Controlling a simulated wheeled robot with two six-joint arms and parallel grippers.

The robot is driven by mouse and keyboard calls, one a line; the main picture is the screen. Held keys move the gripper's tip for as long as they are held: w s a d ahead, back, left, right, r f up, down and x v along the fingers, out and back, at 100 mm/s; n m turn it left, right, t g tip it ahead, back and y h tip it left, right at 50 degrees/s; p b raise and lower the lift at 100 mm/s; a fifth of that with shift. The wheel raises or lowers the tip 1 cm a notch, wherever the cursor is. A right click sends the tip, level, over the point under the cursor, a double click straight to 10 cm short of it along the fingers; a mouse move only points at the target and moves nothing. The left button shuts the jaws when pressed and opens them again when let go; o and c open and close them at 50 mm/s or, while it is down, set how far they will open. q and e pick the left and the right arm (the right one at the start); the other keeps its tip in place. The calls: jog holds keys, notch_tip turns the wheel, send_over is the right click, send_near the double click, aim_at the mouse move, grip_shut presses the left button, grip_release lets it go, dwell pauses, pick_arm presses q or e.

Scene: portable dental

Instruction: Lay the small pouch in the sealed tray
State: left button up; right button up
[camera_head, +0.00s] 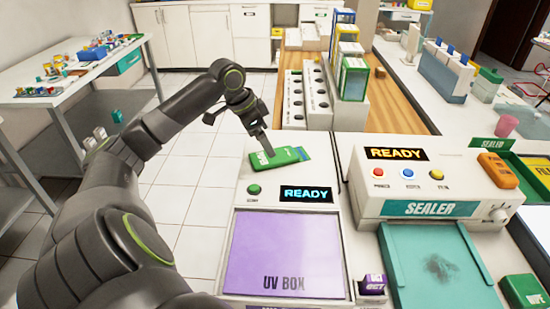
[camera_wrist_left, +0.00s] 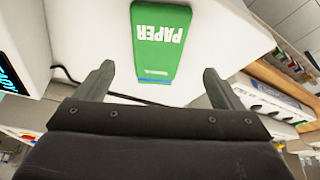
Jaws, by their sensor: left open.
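A flat green packet marked PAPER (camera_head: 290,158) lies on the white top of the UV box unit, behind its READY display. It also shows in the left wrist view (camera_wrist_left: 160,40), just beyond the fingertips. My left gripper (camera_head: 266,150) points down at the packet's near left part in the head view. Its two fingers (camera_wrist_left: 157,80) are apart with nothing between them. I cannot tell that any item is the small pouch. My right gripper is not in view.
The UV box has a purple panel (camera_head: 282,250). A teal tray (camera_head: 435,270) with a dark smudge lies before the sealer. A purple block (camera_head: 373,284) and a green WIPE block (camera_head: 523,291) stand nearby. An orange device (camera_head: 498,170) rests on the sealer's right.

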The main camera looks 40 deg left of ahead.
aim_at(280, 157)
pick_arm(q)
jog(key=shift+x, duration=3.05)
jog(key=shift+d+r, duration=0.1)
jog(key=shift+d, duration=0.1)
jog(key=c, duration=1.2)
